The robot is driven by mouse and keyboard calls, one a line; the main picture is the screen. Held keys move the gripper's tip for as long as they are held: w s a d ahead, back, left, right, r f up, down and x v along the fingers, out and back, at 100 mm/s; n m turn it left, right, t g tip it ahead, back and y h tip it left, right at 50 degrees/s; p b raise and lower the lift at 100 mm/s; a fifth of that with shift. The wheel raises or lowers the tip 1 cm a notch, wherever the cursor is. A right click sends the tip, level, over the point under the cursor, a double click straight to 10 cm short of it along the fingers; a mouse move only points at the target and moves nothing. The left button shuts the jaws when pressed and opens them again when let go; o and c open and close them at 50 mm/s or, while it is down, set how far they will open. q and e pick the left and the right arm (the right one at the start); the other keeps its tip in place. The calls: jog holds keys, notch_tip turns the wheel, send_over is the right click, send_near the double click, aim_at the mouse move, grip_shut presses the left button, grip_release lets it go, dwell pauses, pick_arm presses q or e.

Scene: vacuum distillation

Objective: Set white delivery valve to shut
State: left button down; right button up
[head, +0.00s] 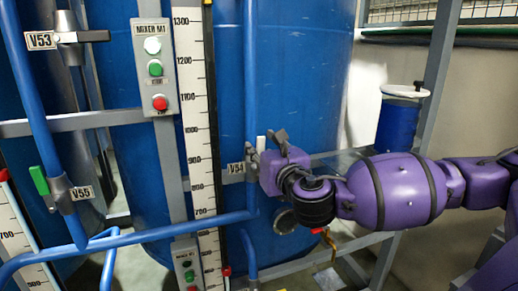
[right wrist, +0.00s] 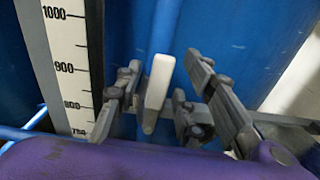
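The white delivery valve handle (head: 261,143) is on the blue vertical pipe (head: 251,75), beside the label V54 (head: 235,168). It points upward, roughly along the pipe. My right gripper (head: 267,149) is at the valve, reaching in from the right and hiding most of the valve body. In the right wrist view the white handle (right wrist: 158,85) stands between the spread fingers of the gripper (right wrist: 163,80), with gaps on both sides. The gripper is open and not closed on the handle. My left gripper is not in view.
A white measuring scale (head: 198,120) and a grey post with the Mixer M1 buttons (head: 155,70) stand left of the valve. Valves V53 (head: 66,38) and green-handled V55 (head: 40,180) are further left. A large blue tank (head: 300,80) is close behind. A blue canister (head: 397,120) stands right.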

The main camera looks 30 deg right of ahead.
jog(key=shift+w+r, duration=0.15)
jog(key=shift+w, duration=0.15)
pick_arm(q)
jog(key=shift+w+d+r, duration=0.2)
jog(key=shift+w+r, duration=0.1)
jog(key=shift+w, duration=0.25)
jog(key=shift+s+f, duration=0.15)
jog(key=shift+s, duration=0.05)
pick_arm(e)
jog(key=shift+w, duration=0.1)
jog(key=shift+c, duration=0.5)
grip_shut()
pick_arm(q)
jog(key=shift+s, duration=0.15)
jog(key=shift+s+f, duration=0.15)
